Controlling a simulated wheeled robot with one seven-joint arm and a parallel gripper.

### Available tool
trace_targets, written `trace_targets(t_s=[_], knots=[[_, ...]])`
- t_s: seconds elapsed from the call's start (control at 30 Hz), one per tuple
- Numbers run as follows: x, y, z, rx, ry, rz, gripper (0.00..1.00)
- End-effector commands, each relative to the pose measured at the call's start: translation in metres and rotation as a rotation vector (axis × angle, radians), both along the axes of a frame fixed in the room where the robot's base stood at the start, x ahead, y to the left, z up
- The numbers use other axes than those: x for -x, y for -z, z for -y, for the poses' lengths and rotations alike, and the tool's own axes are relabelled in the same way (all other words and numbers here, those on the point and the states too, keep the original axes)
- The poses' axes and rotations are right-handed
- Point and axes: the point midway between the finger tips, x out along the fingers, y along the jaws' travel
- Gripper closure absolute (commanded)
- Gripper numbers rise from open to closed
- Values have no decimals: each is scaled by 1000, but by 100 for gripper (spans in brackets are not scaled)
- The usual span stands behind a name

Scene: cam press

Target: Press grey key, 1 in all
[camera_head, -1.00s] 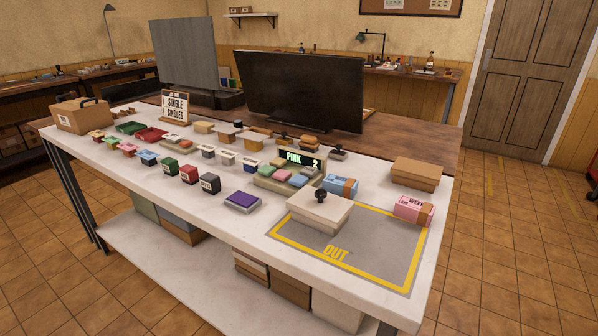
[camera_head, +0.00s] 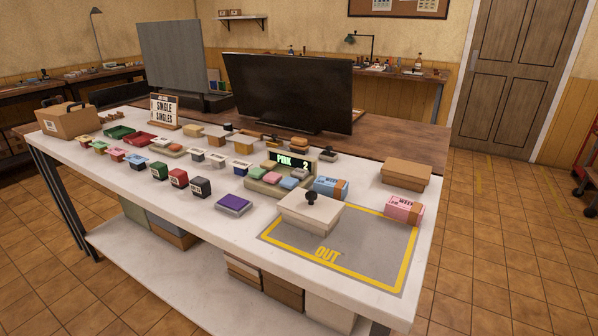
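A low beige keypad device (camera_head: 263,187) stands on the white table, right of centre. It carries several coloured keys, among them a pink key (camera_head: 271,177) and a blue key (camera_head: 289,183). The keys are small in this view, and I cannot tell for sure which one is grey. A dark display (camera_head: 293,160) at the back of the device reads "PINK 2" in green. My gripper is not in view.
A cream box with a black knob (camera_head: 310,212) stands right in front of the device, by the yellow-framed OUT area (camera_head: 365,250). Blue (camera_head: 330,187) and pink (camera_head: 404,209) packages are nearby. Stamps, trays and small boxes crowd the left. A dark monitor (camera_head: 288,92) stands behind.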

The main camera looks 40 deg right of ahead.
Motion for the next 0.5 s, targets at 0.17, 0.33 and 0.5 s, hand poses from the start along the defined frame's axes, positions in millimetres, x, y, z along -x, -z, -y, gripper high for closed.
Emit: trace_targets(t_s=[0.17, 0.33, 0.5], knots=[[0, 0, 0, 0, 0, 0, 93], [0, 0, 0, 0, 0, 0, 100], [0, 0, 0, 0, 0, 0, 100]])
